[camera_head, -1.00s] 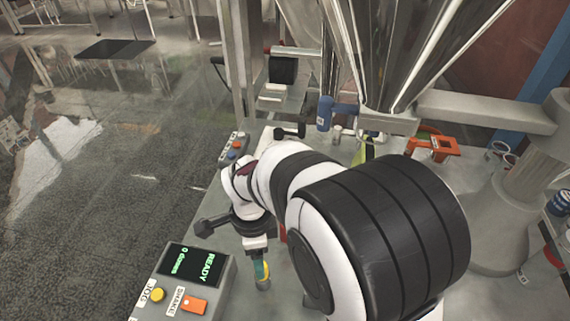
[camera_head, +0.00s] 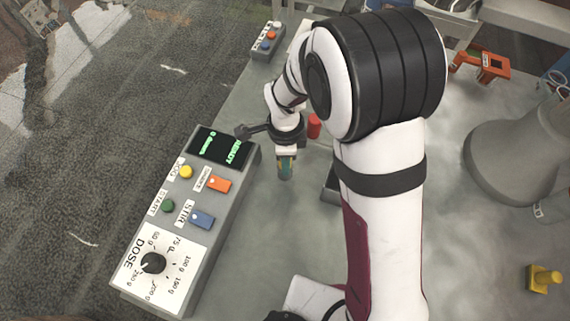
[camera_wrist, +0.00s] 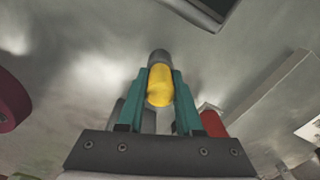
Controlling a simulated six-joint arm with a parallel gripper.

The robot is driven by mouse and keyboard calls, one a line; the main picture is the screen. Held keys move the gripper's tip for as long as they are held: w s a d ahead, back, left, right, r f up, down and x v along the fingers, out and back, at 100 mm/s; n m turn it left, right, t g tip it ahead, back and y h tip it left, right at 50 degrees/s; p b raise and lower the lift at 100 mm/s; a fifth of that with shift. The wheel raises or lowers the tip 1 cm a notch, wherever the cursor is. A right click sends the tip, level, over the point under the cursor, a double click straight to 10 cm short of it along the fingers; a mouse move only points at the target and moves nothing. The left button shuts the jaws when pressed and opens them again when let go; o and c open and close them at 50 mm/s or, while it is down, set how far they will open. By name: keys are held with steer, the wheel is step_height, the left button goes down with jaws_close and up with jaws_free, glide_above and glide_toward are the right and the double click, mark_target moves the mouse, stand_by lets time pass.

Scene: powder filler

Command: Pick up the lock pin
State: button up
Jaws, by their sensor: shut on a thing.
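My gripper (camera_wrist: 160,78) has teal fingers closed on a yellow, rounded piece with a dark grey end, which looks like the lock pin (camera_wrist: 160,88). The yellow part sits between the fingers and the grey end sticks out beyond the fingertips. In the head view my gripper (camera_head: 286,168) points down over the grey table, just right of the control panel's display. There the held pin is mostly hidden by the fingers, and its height above the table is hard to tell.
The control panel (camera_head: 190,225) stands left of my gripper. A red cylinder (camera_head: 314,126) is close behind it to the right. A small button box (camera_head: 268,42), an orange bracket (camera_head: 484,66) and a yellow knobbed piece (camera_head: 543,278) stand farther off. Table between is mostly clear.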

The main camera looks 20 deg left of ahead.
jaws_close()
steer(key=shift+r, duration=0.45)
step_height(320, 180, up, 3)
steer(key=shift+f, duration=0.1)
steer(key=d+r, duration=0.2)
steer(key=d, duration=0.1)
steer(key=d+r, duration=0.2)
steer(key=d, duration=0.2)
steer(key=w+d+r, duration=0.1)
steer(key=d+r, duration=0.1)
steer(key=d, duration=0.1)
steer(key=shift+w+d+r, duration=0.1)
steer(key=shift+d+r, duration=0.2)
steer(key=shift+r, duration=0.05)
steer(key=w+f, duration=0.1)
steer(key=w, duration=0.9)
steer(key=shift+d+f, duration=0.25)
steer(key=shift+d, duration=0.2)
